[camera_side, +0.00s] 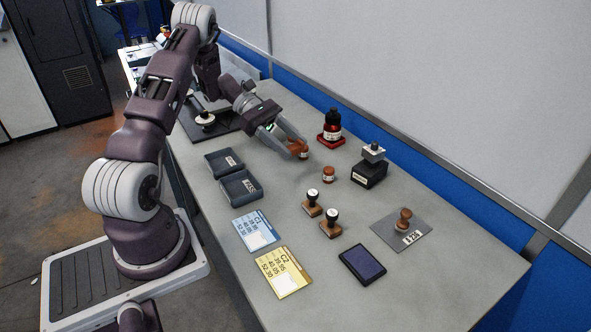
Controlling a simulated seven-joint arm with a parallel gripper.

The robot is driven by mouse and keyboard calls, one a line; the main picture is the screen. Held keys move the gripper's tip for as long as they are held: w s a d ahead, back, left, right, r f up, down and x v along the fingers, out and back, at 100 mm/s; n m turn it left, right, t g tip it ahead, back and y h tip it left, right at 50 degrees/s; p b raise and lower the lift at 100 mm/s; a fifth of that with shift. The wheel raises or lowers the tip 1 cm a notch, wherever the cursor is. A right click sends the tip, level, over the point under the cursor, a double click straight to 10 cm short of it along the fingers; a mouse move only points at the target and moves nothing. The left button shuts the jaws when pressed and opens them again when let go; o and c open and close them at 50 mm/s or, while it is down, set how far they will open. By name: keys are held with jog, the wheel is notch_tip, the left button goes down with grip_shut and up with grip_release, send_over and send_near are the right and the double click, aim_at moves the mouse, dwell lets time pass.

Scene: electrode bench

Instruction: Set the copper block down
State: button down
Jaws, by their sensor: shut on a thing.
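My gripper (303,153) is over the far middle of the grey bench and is shut on a small copper-coloured block (298,147). The fingers partly cover the block. I cannot tell whether its underside touches the bench. A second small copper-coloured piece (328,174) stands on the bench just to the right and nearer the camera, apart from my gripper.
A dark bottle in a red base (331,130) and a black stand with a grey block (371,165) are behind. Two dark trays (240,187), stamps (313,203), cards (283,272), an ink pad (362,264) and a grey plate (385,234) lie nearer. Bare bench (440,280) is at right.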

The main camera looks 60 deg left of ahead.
notch_tip(320, 180, up, 12)
jog(key=m+g+h, duration=0.1)
jog(key=m+g, duration=0.4)
jog(key=g, duration=0.1)
send_over(344, 313)
notch_tip(344, 313, down, 21)
jog(key=shift+r, duration=0.15)
jog(key=c, duration=0.6)
grip_release()
jog(key=shift+t, duration=0.3)
